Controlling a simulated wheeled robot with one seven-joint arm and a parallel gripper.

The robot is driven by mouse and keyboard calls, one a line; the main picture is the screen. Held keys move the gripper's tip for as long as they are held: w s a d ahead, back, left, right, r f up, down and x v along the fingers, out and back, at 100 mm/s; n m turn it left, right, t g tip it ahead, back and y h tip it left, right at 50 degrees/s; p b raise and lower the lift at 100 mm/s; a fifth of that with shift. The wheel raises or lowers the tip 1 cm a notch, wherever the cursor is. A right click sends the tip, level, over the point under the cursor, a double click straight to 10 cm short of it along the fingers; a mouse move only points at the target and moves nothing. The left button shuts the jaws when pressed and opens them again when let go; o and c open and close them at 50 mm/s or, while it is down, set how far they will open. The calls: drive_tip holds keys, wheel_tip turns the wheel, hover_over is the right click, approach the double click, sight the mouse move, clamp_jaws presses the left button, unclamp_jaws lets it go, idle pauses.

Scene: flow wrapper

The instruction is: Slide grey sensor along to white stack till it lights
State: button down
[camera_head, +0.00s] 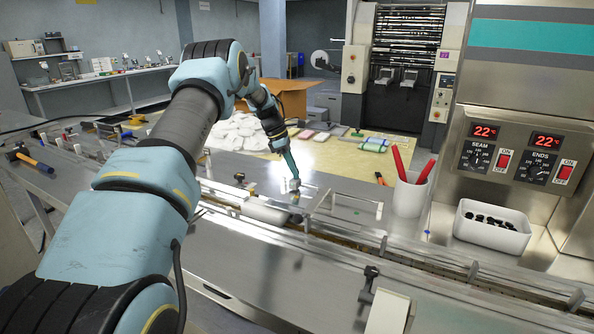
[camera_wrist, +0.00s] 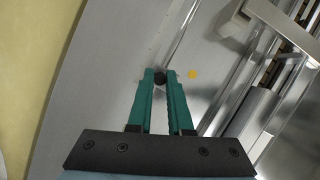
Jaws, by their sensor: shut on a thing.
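My gripper (camera_head: 294,186) reaches down over the steel deck beside the conveyor. In the wrist view its two teal fingers (camera_wrist: 160,80) are closed around a small black round knob (camera_wrist: 160,78). I cannot tell whether this knob belongs to the grey sensor, whose body I cannot make out clearly. A yellow dot (camera_wrist: 193,74) shows just right of the fingertips. A pale grey rounded piece (camera_head: 265,212) lies in the conveyor channel near the gripper.
Guide rails (camera_head: 340,232) run along the conveyor beside the gripper. A white cup with red pens (camera_head: 410,194) stands to the right. A white bin of black parts (camera_head: 492,227) sits below the heater panel (camera_head: 520,150).

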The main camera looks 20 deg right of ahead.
drive_tip(key=c, duration=0.8)
unclamp_jaws()
drive_tip(key=shift+r, duration=0.1)
drive_tip(key=b+v, duration=0.3)
drive_tip(key=v, duration=0.7)
drive_tip(key=shift+a+r, duration=0.1)
drive_tip(key=shift+r, duration=0.25)
